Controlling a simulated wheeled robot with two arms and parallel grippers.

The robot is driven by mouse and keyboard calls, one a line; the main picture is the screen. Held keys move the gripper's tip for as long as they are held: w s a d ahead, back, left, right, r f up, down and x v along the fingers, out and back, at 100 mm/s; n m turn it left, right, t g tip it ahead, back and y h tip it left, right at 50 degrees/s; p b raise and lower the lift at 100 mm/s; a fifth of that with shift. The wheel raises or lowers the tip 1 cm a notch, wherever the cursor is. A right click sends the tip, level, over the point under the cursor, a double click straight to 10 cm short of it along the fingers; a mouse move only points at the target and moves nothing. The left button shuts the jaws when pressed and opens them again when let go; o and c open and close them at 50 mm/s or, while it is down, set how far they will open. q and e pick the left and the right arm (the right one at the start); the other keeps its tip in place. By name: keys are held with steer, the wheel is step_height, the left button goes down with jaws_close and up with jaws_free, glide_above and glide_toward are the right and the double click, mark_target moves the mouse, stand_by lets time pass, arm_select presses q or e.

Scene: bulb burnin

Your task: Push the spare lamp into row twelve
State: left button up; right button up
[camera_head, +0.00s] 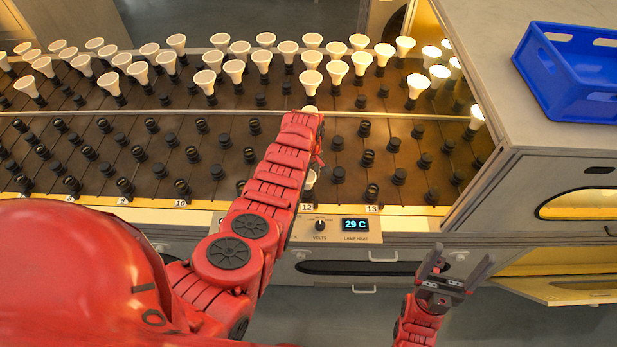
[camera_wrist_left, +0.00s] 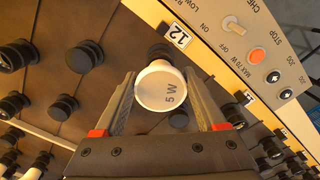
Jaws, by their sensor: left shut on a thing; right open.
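The spare lamp (camera_wrist_left: 163,88), white with "5 W" on its round face, is between the fingers of my left gripper (camera_wrist_left: 160,75), which is shut on it. In the head view a bit of the white lamp (camera_head: 311,178) shows beside my red forearm, just behind the row "12" label (camera_head: 307,207). The label also shows in the left wrist view (camera_wrist_left: 180,38), with a dark socket partly hidden behind the lamp. The lamp's base is hidden, so I cannot tell whether it touches a socket. My right gripper (camera_head: 461,255) is open and empty in front of the bench.
The sloped rack holds many dark sockets, with white lamps crowding its far rows. A knob and display reading 29 C (camera_head: 356,225) sit on the front panel. A blue crate (camera_head: 570,85) stands on the cabinet at right. Empty sockets lie either side of my left arm.

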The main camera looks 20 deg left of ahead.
arm_select(q)
steer(key=o, duration=1.3)
steer(key=shift+r, duration=0.1)
step_height(320, 180, up, 7)
steer(key=shift+w+r+b, duration=0.1)
steer(key=shift+r+b, duration=0.05)
steer(key=shift+b, duration=0.9)
step_height(320, 180, up, 10)
steer(key=p, duration=0.4)
steer(key=shift+p, duration=0.3)
